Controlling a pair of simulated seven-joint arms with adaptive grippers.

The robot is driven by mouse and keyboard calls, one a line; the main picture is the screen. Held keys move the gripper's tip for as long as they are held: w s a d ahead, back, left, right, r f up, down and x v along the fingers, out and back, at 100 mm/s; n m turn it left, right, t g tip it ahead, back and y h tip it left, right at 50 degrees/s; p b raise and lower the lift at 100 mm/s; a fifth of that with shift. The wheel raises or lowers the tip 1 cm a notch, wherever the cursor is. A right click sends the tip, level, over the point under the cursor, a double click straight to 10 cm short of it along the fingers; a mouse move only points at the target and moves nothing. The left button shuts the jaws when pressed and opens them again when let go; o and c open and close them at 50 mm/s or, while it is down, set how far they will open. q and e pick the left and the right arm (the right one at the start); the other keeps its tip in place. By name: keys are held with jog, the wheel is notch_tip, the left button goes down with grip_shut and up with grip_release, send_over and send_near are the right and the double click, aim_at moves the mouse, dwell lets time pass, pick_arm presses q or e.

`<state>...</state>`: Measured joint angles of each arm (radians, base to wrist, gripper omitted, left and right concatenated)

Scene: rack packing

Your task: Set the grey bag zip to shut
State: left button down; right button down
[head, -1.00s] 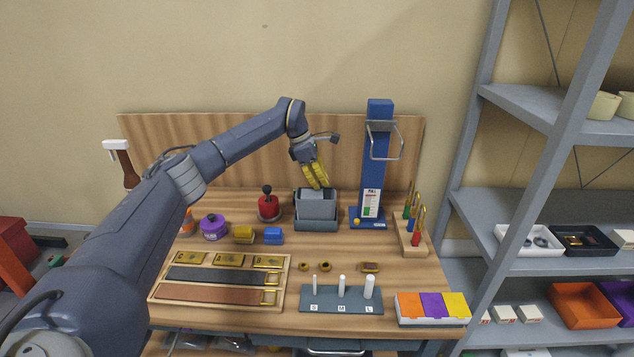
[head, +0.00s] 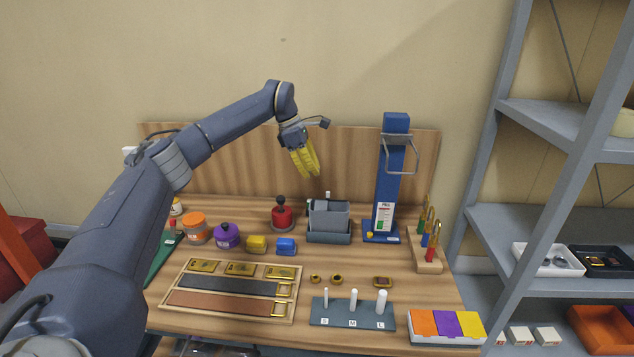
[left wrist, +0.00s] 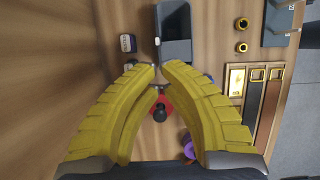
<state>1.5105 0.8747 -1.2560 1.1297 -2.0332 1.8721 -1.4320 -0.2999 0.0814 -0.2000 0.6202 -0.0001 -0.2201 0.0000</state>
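In the left wrist view the grey bag (left wrist: 173,20) shows beyond my fingertips at the top. My left gripper (head: 308,175) has yellow fingers pointing down, above and a little left of the bag, apart from it. In the left wrist view its fingers (left wrist: 160,68) curve inward with a narrow gap between the tips and nothing held. My right gripper is out of view.
A red-based stamp (head: 283,215) stands left of the tray, and a blue post (head: 392,170) with a metal handle stands right of it. Blue (head: 286,246) and yellow (head: 257,244) blocks lie in front. A grey shelf rack fills the right side.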

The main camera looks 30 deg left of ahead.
aim_at(320, 202)
pick_arm(q)
jog(key=s+a+r, duration=0.1)
jog(key=s+a, duration=0.2)
jog(key=a, duration=0.3)
jog(key=shift+w+d+f, duration=0.6)
jog(key=shift+d+f, duration=0.55)
jog(key=shift+f, duration=0.3)
jog(key=shift+w+d+f, duration=0.6)
jog(key=shift+d+f, duration=0.6)
jog(key=shift+f, duration=0.3)
jog(key=shift+w+d+f, duration=0.6)
jog(key=shift+d+f, duration=0.55)
jog(key=shift+f, duration=0.3)
jog(key=shift+d, duration=0.1)
jog(key=w+d, duration=0.1)
jog(key=d, duration=0.2)
jog(key=w+d, duration=0.1)
jog(key=d, duration=0.1)
jog(key=shift+w+d, duration=0.1)
jog(key=shift+w, duration=0.25)
